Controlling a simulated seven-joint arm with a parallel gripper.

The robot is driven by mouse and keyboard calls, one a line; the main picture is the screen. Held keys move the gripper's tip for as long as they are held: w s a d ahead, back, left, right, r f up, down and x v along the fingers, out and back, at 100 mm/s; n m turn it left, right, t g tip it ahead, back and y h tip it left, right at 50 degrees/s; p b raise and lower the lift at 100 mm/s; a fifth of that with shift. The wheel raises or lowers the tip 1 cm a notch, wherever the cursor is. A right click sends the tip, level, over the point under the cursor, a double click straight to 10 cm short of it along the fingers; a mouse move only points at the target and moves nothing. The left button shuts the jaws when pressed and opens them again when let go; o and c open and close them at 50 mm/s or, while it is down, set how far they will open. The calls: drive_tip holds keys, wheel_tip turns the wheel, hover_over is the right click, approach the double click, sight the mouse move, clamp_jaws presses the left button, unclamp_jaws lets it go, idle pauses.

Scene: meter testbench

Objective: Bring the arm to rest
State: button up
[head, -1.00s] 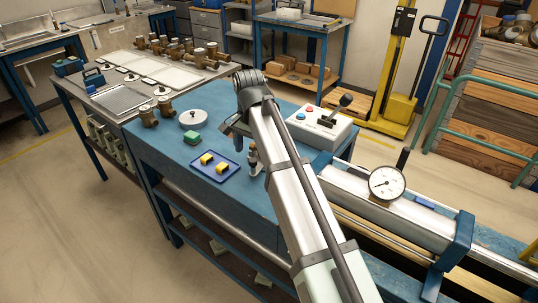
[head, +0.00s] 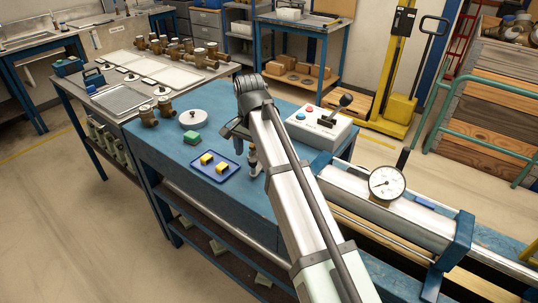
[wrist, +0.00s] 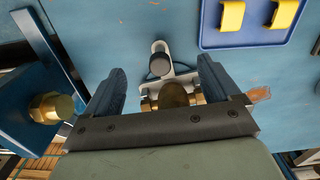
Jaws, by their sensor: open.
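My gripper (head: 238,138) is over the blue bench (head: 168,150), at the end of my arm, which reaches in from the bottom of the head view. In the wrist view my gripper (wrist: 161,78) is open, its two blue fingers apart. A round brass fitting (wrist: 174,96) shows between and below the fingers, partly hidden by the gripper body. A metal bracket with a black knob (wrist: 160,64) is just beyond it. I cannot tell how far the fingers are above the fitting. A small upright fitting (head: 254,160) shows beside my arm in the head view.
A blue tray (head: 232,177) with two yellow blocks lies beside my gripper. A control box (head: 320,128) with a lever and a cylinder with a dial gauge (head: 387,183) stand to the right.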

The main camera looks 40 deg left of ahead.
drive_tip(key=shift+f, duration=0.55)
drive_tip(key=shift+c, duration=0.4)
drive_tip(key=c, duration=0.4)
drive_tip(key=shift+o, duration=0.2)
